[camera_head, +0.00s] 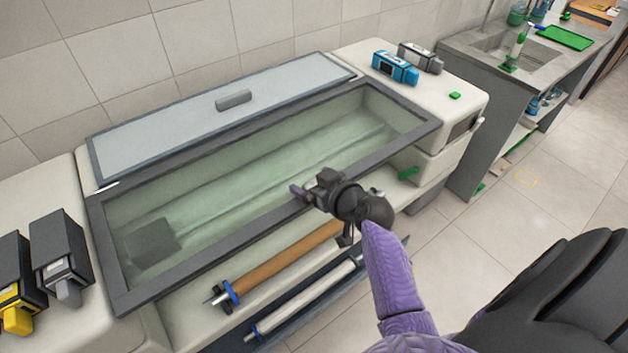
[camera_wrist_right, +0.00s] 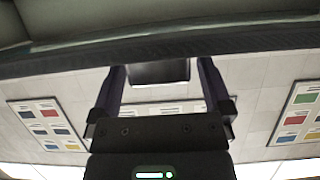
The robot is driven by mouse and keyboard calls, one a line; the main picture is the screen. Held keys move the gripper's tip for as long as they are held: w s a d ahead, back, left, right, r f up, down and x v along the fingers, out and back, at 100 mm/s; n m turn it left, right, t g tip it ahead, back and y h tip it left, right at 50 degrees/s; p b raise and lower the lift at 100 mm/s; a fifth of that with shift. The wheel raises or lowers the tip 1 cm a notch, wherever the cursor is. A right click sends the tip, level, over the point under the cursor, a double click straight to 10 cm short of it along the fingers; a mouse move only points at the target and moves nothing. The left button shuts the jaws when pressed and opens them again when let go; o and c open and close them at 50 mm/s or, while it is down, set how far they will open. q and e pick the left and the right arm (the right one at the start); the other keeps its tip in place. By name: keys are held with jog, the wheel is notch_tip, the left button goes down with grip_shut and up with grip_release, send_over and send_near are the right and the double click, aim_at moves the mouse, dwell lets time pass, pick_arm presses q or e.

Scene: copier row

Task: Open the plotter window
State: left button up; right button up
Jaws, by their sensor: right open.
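The plotter window (camera_head: 185,272) is a long, greenish see-through pane in a dark grey frame on top of the cream plotter. It appears to lie down over the plotter; I cannot tell whether it is slightly raised. My right gripper (camera_head: 301,193) is at the middle of the frame's front edge. In the right wrist view the open fingers of this gripper (camera_wrist_right: 160,88) stand on either side of a small dark block (camera_wrist_right: 158,73), apparently a handle under the frame edge (camera_wrist_right: 215,47). Contact is unclear. My left gripper is not in view.
A grey panel with a handle (camera_head: 233,100) lies behind the window. Cartridges stand on the left top (camera_head: 60,250) and right top (camera_head: 396,67). Brown (camera_head: 280,265) and white (camera_head: 305,297) rolls sit below the front edge.

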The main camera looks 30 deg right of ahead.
grip_shut()
jog(key=shift+r, duration=0.1)
